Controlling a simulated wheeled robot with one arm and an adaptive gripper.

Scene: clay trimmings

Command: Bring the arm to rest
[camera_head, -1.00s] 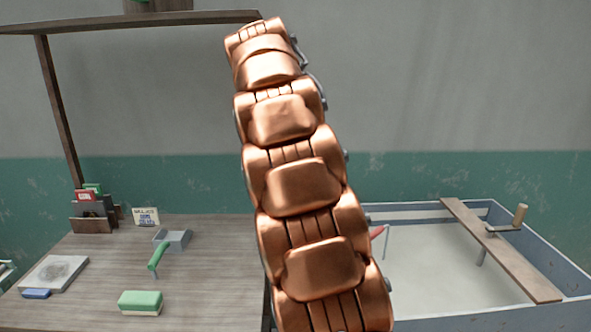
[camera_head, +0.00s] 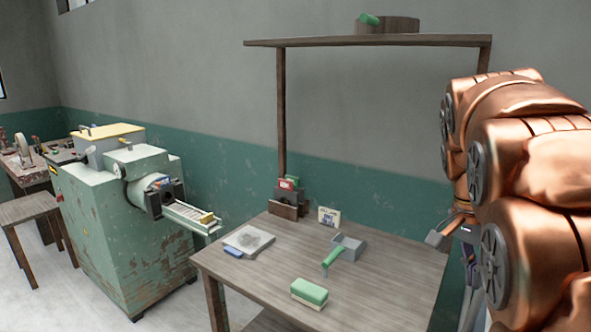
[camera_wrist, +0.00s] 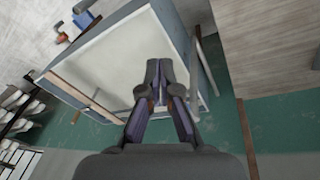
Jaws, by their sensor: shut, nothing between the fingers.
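My copper-coloured arm fills the right side of the head view. The end of my gripper (camera_head: 448,235) shows low beside it, partly hidden by the arm links, near the right edge of the wooden table (camera_head: 395,280). In the wrist view my gripper (camera_wrist: 158,72) has its dark fingers together with nothing between them. They are in front of a pale basin (camera_wrist: 112,58) with a blue-grey rim; I cannot tell the gap to it.
On the table are a green-topped block (camera_head: 310,291), a grey tray (camera_head: 349,246), a green-handled tool (camera_head: 332,257) and a slab (camera_head: 249,240). A shelf (camera_head: 400,41) overhangs it. A green machine (camera_head: 125,220) stands left, beside a stool (camera_head: 32,208).

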